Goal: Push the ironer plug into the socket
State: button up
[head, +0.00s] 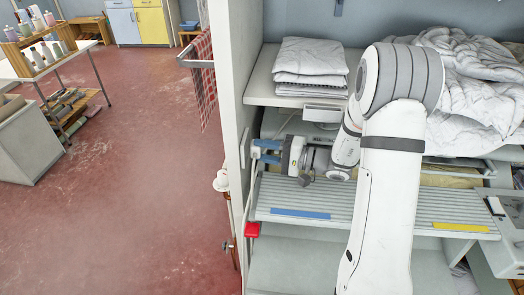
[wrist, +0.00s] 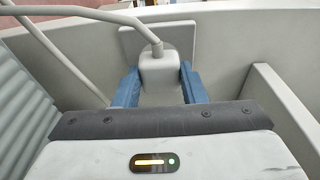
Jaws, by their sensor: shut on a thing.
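My gripper (wrist: 157,92) has blue fingers that are closed on the sides of a light grey plug (wrist: 161,70) in the wrist view. A grey cord (wrist: 95,18) runs from the plug's top to the left. Behind the plug is a pale square socket plate (wrist: 129,42) on the wall panel. The plug's front faces the plate and looks close to or against it; its pins are hidden, so I cannot tell how far in it is. In the head view my gripper (head: 264,152) reaches left to the side panel's inner face, where the plug is mostly hidden.
The tall side panel (head: 231,90) stands just left of my gripper. The ribbed ironer board (head: 375,212) lies below, and folded white linen (head: 310,60) is on the shelf above. A raised ledge (wrist: 275,110) is close on the right in the wrist view.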

jog(key=shift+w+a, duration=0.1)
jog(key=shift+a, duration=0.35)
jog(key=o, duration=1.1)
jog(key=shift+d+b, duration=0.2)
jog(key=shift+b, duration=0.15)
jog(key=b+v, duration=0.1)
jog(key=v, duration=0.6)
jog(key=shift+d+b, duration=0.15)
jog(key=shift+b, duration=0.2)
